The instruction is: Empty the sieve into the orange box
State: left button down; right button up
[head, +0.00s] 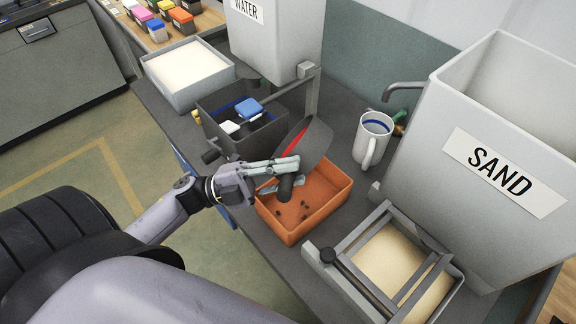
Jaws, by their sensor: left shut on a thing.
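The sieve (317,142) is a dark grey round pan with a red inner part, steeply tilted above the orange box (322,212). My left gripper (284,172) comes in from the left and is shut on the sieve, by its dark handle as far as I can see. Several small dark lumps lie on the floor of the orange box. Most of the sieve's inside is turned away, so I cannot tell whether anything is left in it. My right gripper is not in view.
A grey bin (245,108) with blue and white blocks stands behind the box. A white mug (370,142) is at its right. A sand tray (342,277) with a frame is in front, beside the large SAND container (448,130). A white-filled tray (187,97) is at the back left.

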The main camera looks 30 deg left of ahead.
pick_arm(q)
jog(key=shift+r+m+g+y+p, duration=0.45)
jog(key=shift+m+g+y+p, duration=0.3)
jog(key=shift+p, duration=1.5)
jog(key=shift+r+m+g+y+p, duration=0.55)
jog(key=shift+y+p, duration=0.4)
jog(key=shift+p, duration=1.25)
jog(key=shift+f+g+y, duration=0.3)
jog(key=shift+s+m+y, duration=0.1)
jog(key=shift+m+y, duration=0.2)
jog(key=shift+y, duration=0.1)
jog(key=shift+r+m+g+y, duration=0.15)
jog(key=shift+m+g+y, duration=0.25)
jog(key=shift+y, duration=0.5)
jog(key=shift+w+r, duration=0.1)
jog(key=shift+w, duration=0.1)
